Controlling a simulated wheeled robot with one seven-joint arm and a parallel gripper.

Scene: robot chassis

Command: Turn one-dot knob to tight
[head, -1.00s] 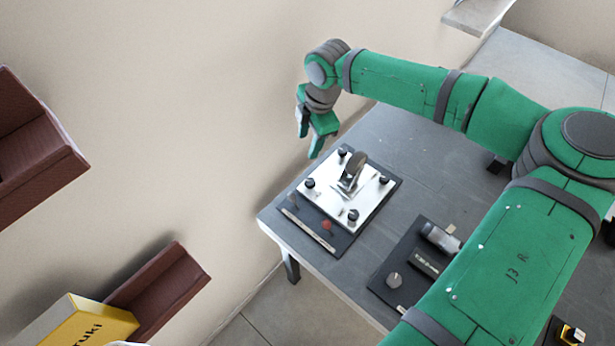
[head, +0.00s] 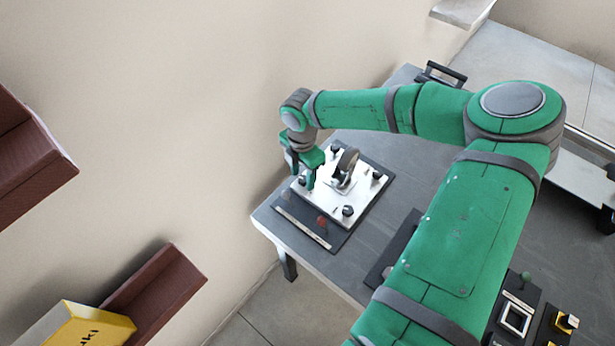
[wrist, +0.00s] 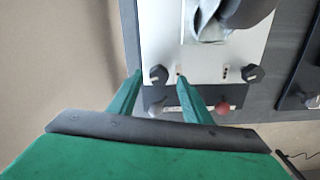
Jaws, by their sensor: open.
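A white plate (head: 326,206) with black knobs near its corners lies on a dark panel. One black knob (wrist: 158,73) lies between my fingertips in the wrist view. Small marks sit beside it, but I cannot count its dots. Another black knob (wrist: 252,73) is to its right; it also shows in the head view (head: 348,210). Far knobs (head: 335,147) and (head: 377,174) are at the other corners. My gripper (head: 302,180) points down at the plate's left corner, open, its fingers (wrist: 159,82) on either side of the left knob. I cannot tell whether they touch it.
A grey lever piece (head: 345,168) rises from the plate's middle, close to my gripper. A red knob (head: 321,221) sits on the dark panel in front. The wall is close on the left. More panels (head: 515,315) lie to the right, partly behind my arm.

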